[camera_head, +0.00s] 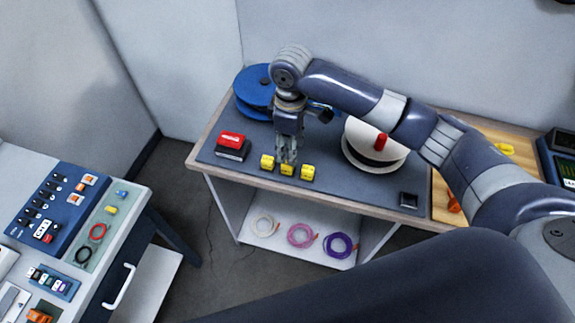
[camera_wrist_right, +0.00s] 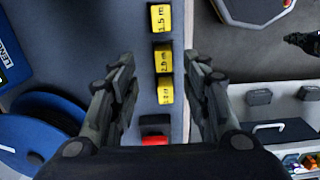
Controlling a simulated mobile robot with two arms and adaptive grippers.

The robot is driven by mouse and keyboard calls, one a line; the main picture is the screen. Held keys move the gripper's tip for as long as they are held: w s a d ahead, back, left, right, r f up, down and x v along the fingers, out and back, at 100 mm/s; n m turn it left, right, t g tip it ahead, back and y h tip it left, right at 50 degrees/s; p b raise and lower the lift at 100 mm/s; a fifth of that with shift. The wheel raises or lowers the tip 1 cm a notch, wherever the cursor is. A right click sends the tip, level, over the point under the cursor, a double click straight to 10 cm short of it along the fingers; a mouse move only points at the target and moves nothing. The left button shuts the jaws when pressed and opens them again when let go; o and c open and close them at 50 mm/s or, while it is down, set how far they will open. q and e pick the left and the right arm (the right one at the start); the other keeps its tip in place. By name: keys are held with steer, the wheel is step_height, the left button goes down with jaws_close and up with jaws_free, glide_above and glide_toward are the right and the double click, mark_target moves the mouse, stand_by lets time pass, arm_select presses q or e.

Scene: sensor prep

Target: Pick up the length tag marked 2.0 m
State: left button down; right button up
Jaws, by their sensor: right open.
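Three yellow length tags stand in a row near the front edge of the dark mat. The middle tag (camera_head: 287,170) reads 2.0 m in the right wrist view (camera_wrist_right: 163,57). The tag marked 1.5 m (camera_wrist_right: 160,18) is the right one in the head view (camera_head: 308,173). The left tag (camera_head: 267,161) also shows in the right wrist view (camera_wrist_right: 165,90), its marking hard to read. My right gripper (camera_head: 288,160) points down at the middle tag. It is open and empty, its fingers (camera_wrist_right: 159,60) on either side of the row. My left gripper is not in view.
A red and black block (camera_head: 232,145) sits left of the tags. A blue spool (camera_head: 254,88) and a white spool (camera_head: 362,150) stand behind. Coloured cable coils (camera_head: 300,235) lie on the lower shelf. A second bench (camera_head: 135,190) stands at the left.

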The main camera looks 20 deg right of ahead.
mark_target(287, 168)
steer(key=shift+f, duration=0.7)
steer(key=shift+a+f+p, duration=0.1)
steer(key=shift+f+p, duration=0.25)
steer(key=f, duration=0.1)
steer(key=f+p, duration=0.1)
steer(key=f, duration=0.1)
steer(key=shift+a+f, duration=0.25)
steer(key=shift+f, duration=0.55)
steer(key=c, duration=1)
